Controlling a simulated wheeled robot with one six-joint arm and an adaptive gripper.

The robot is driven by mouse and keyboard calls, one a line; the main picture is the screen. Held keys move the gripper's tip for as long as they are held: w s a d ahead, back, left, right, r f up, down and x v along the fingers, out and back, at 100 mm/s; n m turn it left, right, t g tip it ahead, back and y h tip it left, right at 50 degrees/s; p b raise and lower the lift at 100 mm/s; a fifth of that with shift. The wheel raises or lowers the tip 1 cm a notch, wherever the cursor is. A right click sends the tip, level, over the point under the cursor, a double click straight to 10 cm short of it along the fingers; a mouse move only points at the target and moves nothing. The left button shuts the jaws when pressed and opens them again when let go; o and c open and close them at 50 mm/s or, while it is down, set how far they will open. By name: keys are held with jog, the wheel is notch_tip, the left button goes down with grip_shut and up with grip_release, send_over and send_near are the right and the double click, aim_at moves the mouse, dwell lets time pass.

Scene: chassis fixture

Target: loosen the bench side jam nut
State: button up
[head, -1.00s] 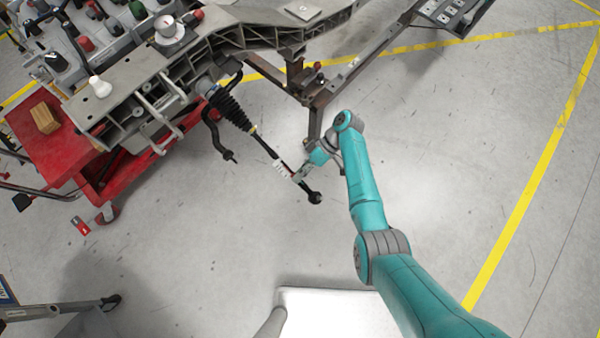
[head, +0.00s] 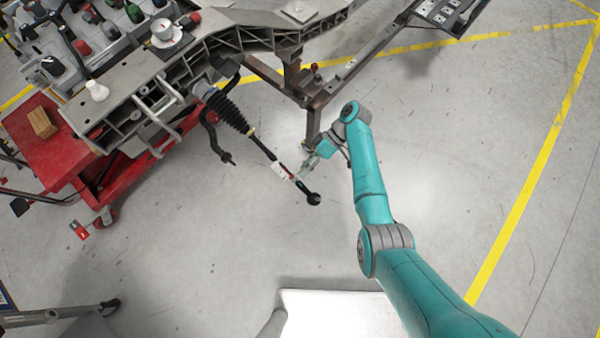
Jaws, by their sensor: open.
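A tie rod (head: 262,147) sticks out from a ribbed black boot (head: 226,110) under the grey chassis frame and slopes down to the right. It ends in a dark ball-joint end (head: 313,198). A white tag or sleeve (head: 280,170) is around the rod, with a little red beside it. The jam nut is too small to make out on the rod. My gripper (head: 305,168) is open, just to the upper right of the rod near the white tag. I cannot tell whether its fingers touch the rod.
The grey chassis frame (head: 227,35) rests above a brown steel stand (head: 313,108). A red cart (head: 45,150) with a wooden block (head: 42,123) is at left. A curved black bar (head: 212,138) hangs left of the rod.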

jog(key=v, duration=0.3)
jog(key=shift+w+d+r, duration=0.1)
jog(key=shift+d+r, duration=0.05)
jog(key=shift+w+d, duration=0.1)
jog(key=shift+d, duration=0.05)
dwell(0.4)
